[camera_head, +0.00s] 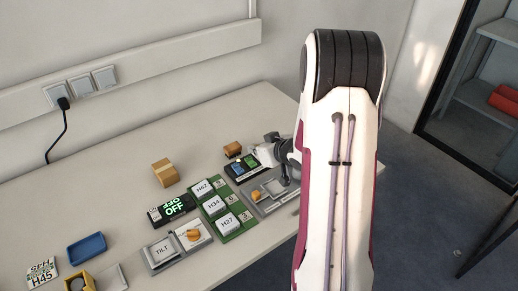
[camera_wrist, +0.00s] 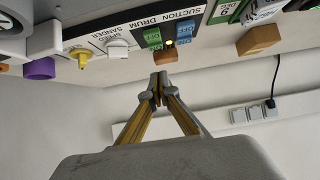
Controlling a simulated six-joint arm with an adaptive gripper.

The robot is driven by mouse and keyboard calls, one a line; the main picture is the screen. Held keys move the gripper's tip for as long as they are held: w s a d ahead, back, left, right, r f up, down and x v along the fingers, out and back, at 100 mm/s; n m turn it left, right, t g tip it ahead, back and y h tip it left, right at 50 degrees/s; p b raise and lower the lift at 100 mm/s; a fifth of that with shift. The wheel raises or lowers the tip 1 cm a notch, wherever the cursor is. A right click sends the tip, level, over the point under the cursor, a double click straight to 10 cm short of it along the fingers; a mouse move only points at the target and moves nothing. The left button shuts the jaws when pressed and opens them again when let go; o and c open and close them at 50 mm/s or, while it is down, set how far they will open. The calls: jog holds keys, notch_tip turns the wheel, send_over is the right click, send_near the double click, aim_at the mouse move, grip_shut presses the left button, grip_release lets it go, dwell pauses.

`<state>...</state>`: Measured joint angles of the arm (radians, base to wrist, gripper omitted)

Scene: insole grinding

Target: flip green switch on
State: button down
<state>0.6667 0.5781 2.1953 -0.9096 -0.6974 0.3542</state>
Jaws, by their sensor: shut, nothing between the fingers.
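A black control panel (camera_head: 233,172) lies on the table, with a green patch (camera_head: 250,160) and a blue patch beside it. In the wrist view the panel (camera_wrist: 125,24) appears upside down, with the words SUCTION and DRUM. Green switch faces (camera_wrist: 152,36) marked OFF and blue parts show along its edge. A small bright spot lies between them. My gripper (camera_wrist: 159,88) is shut and empty, its fingertips apart from the panel's edge in the picture. In the head view my gripper (camera_head: 272,141) is beside the panel, partly hidden by my arm.
A wooden block (camera_head: 233,149) stands just behind the panel. A green board (camera_head: 238,232) carries labelled white blocks. A grey plate (camera_head: 257,203) lies near my arm. The table's back left is clear.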

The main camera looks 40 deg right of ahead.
aim_at(252, 164)
jog(key=shift+w+f, duration=0.35)
jog(key=shift+w, duration=0.15)
jog(key=shift+w+f, duration=0.15)
jog(key=shift+f, duration=0.8)
jog(key=shift+w+f, duration=0.15)
jog(key=shift+f, duration=0.8)
